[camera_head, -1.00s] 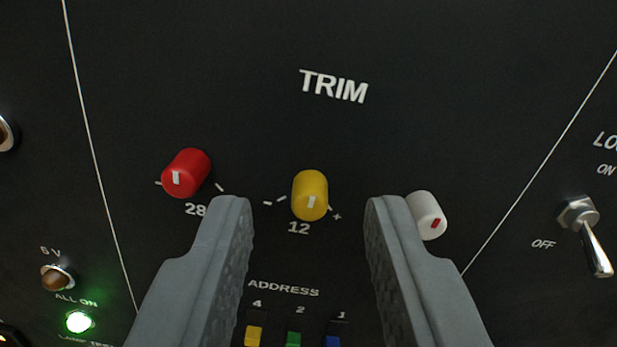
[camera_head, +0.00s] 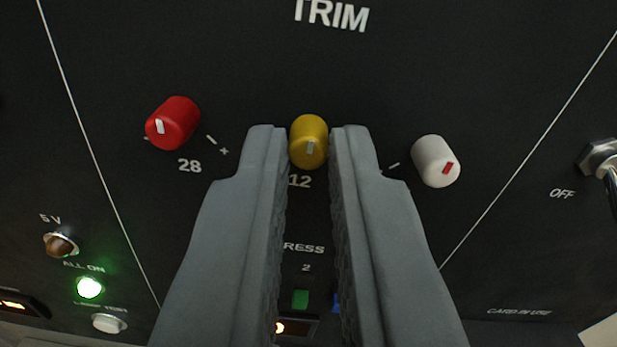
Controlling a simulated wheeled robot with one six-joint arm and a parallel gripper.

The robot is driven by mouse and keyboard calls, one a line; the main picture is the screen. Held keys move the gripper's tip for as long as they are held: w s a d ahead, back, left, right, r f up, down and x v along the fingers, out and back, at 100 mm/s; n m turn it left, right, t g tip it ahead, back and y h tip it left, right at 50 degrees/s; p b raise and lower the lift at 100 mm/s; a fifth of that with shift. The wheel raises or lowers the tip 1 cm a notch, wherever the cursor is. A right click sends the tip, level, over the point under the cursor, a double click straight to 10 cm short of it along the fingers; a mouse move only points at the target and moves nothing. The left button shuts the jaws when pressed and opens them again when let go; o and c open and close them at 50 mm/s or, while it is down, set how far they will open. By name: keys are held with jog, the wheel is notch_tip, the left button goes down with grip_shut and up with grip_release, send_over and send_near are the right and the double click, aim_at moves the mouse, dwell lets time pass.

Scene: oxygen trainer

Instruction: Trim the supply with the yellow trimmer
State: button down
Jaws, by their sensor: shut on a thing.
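The yellow trimmer (camera_head: 309,138) is a small round knob with a pale pointer mark, on the black panel under the word TRIM, with the number 12 below it. My gripper (camera_head: 309,146) has one finger on each side of the yellow trimmer and is shut on it. The knob's pointer mark faces down in the picture, tilted very slightly. The fingers hide the scale marks beside the knob.
A red knob (camera_head: 173,123) labelled 28 stands to the left and a white knob (camera_head: 436,161) to the right. A toggle switch (camera_head: 601,160) is at the far right. A lit green lamp (camera_head: 89,288) and a white button (camera_head: 109,323) are at lower left.

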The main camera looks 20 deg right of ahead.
jog(key=m, duration=1.1)
jog(key=shift+f, duration=0.1)
jog(key=shift+m, duration=0.3)
dwell(0.4)
jog(key=c, duration=1.5)
grip_release()
jog(key=v, duration=1.7)
jog(key=shift+s+a+f, duration=0.1)
jog(key=shift+s+a, duration=0.05)
jog(key=shift+a, duration=0.1)
